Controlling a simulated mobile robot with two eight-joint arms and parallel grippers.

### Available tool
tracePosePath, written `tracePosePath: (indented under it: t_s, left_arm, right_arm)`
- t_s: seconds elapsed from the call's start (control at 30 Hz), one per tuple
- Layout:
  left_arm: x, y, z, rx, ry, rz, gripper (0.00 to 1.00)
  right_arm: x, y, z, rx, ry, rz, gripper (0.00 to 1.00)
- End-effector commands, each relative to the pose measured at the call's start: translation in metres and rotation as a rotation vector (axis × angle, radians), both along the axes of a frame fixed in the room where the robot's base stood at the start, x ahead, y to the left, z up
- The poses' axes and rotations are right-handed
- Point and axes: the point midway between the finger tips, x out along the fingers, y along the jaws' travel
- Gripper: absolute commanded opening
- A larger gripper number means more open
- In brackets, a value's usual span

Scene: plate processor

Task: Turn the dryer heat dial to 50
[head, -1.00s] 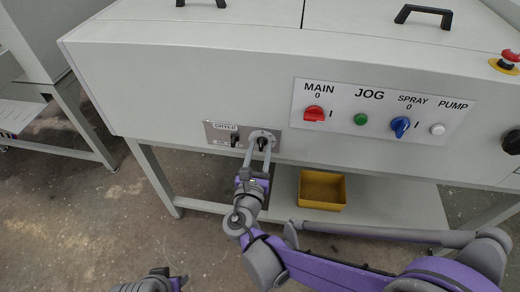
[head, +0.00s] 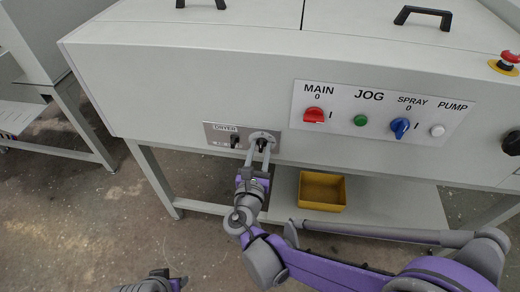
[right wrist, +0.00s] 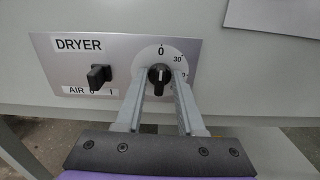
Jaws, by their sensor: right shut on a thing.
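The dryer heat dial is a black knob with a white line (right wrist: 159,75) on a round white scale, seen in the right wrist view. The scale shows 0 at the top and 30 to its upper right; the line looks upright, towards 0. The 50 mark cannot be read. My right gripper (right wrist: 160,82) is shut on the knob, one finger on each side. In the head view, my right gripper (head: 260,146) reaches up to the dryer panel (head: 212,141). Part of my left arm's end (head: 152,284) shows at the bottom edge; its jaws cannot be made out.
A black AIR switch (right wrist: 99,76) sits left of the dial on the same panel. A larger panel with a red MAIN switch (head: 314,115), a green JOG button (head: 361,119) and a blue SPRAY switch (head: 400,126) is to the right. A yellow bin (head: 322,190) sits on the shelf below.

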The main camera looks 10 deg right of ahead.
Motion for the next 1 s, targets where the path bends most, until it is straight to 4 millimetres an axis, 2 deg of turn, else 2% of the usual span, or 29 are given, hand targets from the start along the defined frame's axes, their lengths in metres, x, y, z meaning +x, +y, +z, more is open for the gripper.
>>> tracePosePath:
  t_s: [0.27,1.0]
  left_arm:
    - [-0.001,0.000,0.005,0.000,-0.001,0.000,0.45]
    - [-0.003,0.000,0.023,0.000,-0.006,0.000,0.45]
  right_arm:
    - [0.000,0.000,0.000,0.152,-0.049,0.000,0.00]
    - [-0.001,-0.003,-0.001,0.814,-0.264,0.000,0.00]
